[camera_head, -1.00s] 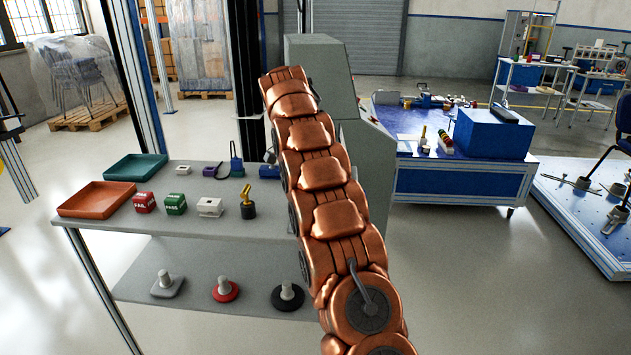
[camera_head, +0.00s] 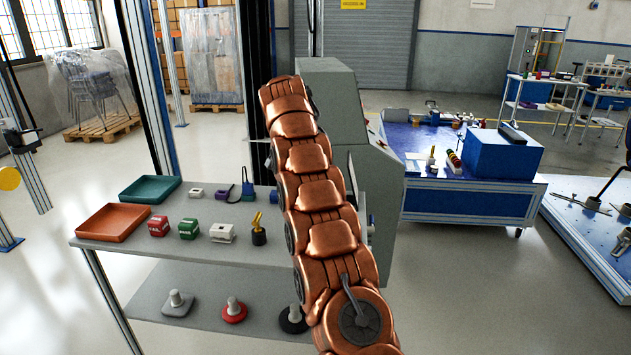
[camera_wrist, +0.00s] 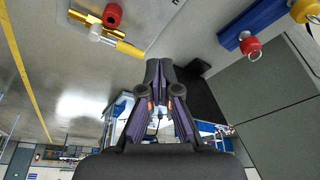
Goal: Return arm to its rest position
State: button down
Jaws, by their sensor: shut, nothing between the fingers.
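My copper-coloured arm (camera_head: 325,205) reaches up and away through the middle of the head view, in front of the shelf unit and a grey cabinet. Its gripper end is hidden behind the arm there. In the wrist view my gripper (camera_wrist: 159,66) has its dark fingers drawn together, with nothing held between them. No object touches the fingertips.
A grey shelf (camera_head: 150,248) at left holds an orange tray (camera_head: 112,223), a teal tray (camera_head: 150,190) and several small boxes. A grey cabinet (camera_head: 335,100) stands behind my arm. A blue workbench (camera_head: 465,200) is at right. Floor between them is clear.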

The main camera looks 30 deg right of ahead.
jog(key=shift+r, duration=0.1)
dwell(0.7)
jog(key=s+a+r+n+y+p, duration=0.1)
jog(key=s+a+r+n+p, duration=0.15)
jog(key=s+a, duration=0.3)
jog(key=s+a+r+n+p, duration=0.1)
jog(key=s+a+r+n, duration=0.25)
jog(key=s, duration=0.35)
jog(key=s+a+r+n+y+p, duration=0.1)
jog(key=s+a+r+n+p, duration=0.1)
jog(key=s+a+n, duration=0.3)
jog(key=s+a+f+n+p, duration=0.1)
jog(key=s+a+f+n, duration=0.1)
jog(key=s, duration=0.8)
jog(key=s+a+f+n+g+y+p, duration=0.1)
jog(key=s+a, duration=0.4)
jog(key=s, duration=0.5)
jog(key=s+a+f+n+p, duration=0.3)
jog(key=s+a+n, duration=0.1)
jog(key=s, duration=0.6)
jog(key=shift+s+f+g, duration=0.2)
jog(key=shift+f+g, duration=0.05)
jog(key=shift+g, duration=0.05)
